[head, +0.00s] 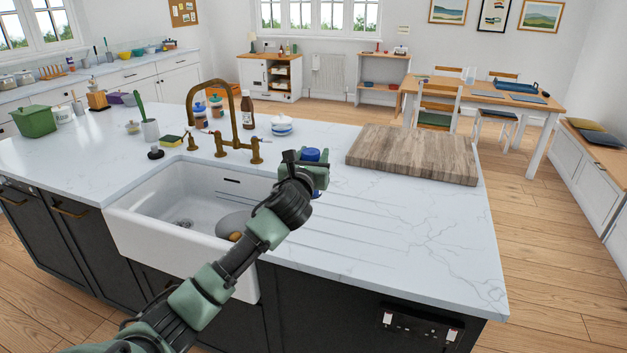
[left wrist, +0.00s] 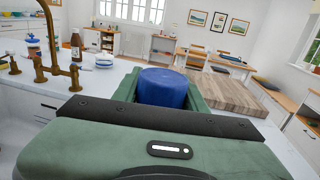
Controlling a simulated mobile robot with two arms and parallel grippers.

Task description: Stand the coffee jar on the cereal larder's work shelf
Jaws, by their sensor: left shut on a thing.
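My left gripper (head: 315,170) is shut on a blue-topped thing (head: 311,155), which looks like the coffee jar; no label shows. It is above the island worktop, right of the sink. In the left wrist view its round blue top (left wrist: 163,88) sits between the green fingers, roughly upright; its body is mostly hidden. Whether its base touches the worktop I cannot tell. My right gripper is not in view. I cannot make out a cereal larder or its work shelf in either view.
The island worktop (head: 420,245) has a white sink (head: 150,215) and a brass tap (head: 232,148). A wooden board (head: 415,153) lies at right. A brown bottle (head: 247,112) and a blue-and-white lidded dish (head: 282,126) stand behind. Open floor (head: 545,270) lies to the right.

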